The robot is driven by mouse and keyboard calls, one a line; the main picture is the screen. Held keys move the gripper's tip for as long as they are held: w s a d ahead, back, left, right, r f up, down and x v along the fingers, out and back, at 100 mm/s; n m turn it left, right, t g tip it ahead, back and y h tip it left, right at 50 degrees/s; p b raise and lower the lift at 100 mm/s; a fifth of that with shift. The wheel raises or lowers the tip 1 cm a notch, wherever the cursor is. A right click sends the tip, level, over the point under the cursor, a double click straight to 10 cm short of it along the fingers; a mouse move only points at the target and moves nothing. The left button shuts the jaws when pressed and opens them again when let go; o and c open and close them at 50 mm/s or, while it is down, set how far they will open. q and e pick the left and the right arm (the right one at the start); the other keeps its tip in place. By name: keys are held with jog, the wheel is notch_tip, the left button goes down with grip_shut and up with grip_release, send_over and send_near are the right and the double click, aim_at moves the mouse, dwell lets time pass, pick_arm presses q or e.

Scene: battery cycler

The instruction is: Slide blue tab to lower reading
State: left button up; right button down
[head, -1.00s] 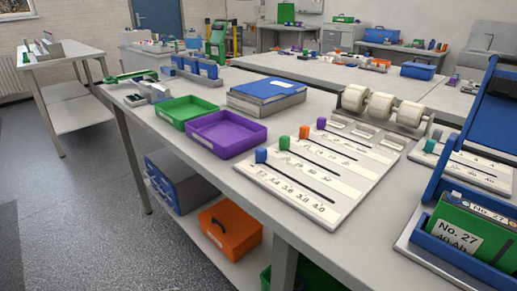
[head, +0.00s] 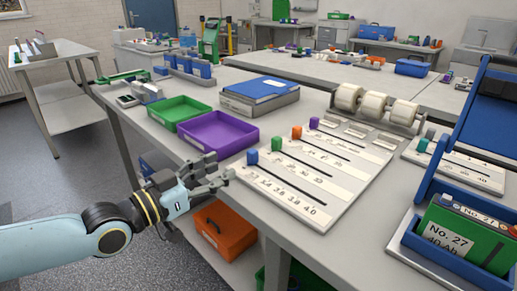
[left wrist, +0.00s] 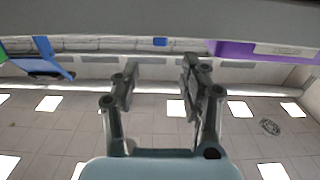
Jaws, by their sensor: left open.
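The blue tab (head: 252,157) stands upright at the left end of the front slot on the white slider board (head: 345,205). The front scale's numbers rise toward the right, to 4.0. A green tab (head: 277,144), an orange tab (head: 297,132) and a purple tab (head: 314,123) stand at the left ends of the slots behind. My left gripper (head: 222,172) is open and empty, just left of the blue tab and apart from it, by the table edge. Its open fingers also show in the left wrist view (left wrist: 158,85). My right gripper is out of view.
A purple tray (head: 219,134) and a green tray (head: 180,113) lie behind my left gripper. A blue holder with a green battery (head: 462,239) stands at the right. White rolls (head: 375,104) stand behind the board. An orange box (head: 225,230) is below the tabletop.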

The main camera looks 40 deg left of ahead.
aim_at(249, 154)
pick_arm(q)
jog(key=shift+w, duration=0.35)
jog(key=w+b, duration=0.1)
jog(key=w, duration=0.1)
jog(key=w+b, duration=0.2)
jog(key=w, duration=0.1)
jog(key=w+d+b, duration=0.1)
jog(key=w, duration=0.2)
jog(key=shift+w+f, duration=0.1)
jog(key=shift+w, duration=0.15)
jog(key=shift+w+d+b, duration=0.1)
jog(key=shift+w+b, duration=0.3)
jog(key=shift+w, duration=0.1)
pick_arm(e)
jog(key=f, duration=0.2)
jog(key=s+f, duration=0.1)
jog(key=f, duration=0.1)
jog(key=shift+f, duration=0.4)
pick_arm(q)
grip_shut()
